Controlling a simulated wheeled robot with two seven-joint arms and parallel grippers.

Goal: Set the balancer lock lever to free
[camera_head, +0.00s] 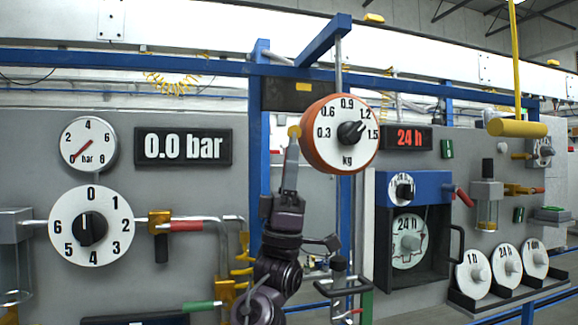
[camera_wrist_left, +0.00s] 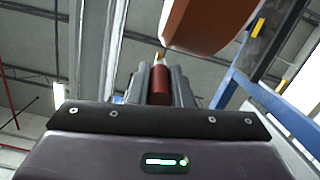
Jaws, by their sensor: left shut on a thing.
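The balancer (camera_head: 318,162) is a round orange-red body with a white kg dial and black knob, hanging from the blue frame. Its underside also shows at the top of the left wrist view (camera_wrist_left: 208,25). The lock lever seems to be the small piece at the balancer's left side; its yellow end (camera_head: 294,131) shows above my fingertips. My left gripper (camera_head: 291,158) points upward just left of the dial. In the left wrist view its grey fingers are shut around a red cylindrical grip (camera_wrist_left: 160,88), which seems to be the lever. Its lower part is hidden in the head view.
A "0.0 bar" display (camera_head: 183,147) and red-handled valve (camera_head: 187,226) are to the left. A dark handle frame (camera_head: 342,287) hangs below the balancer, close to my left arm.

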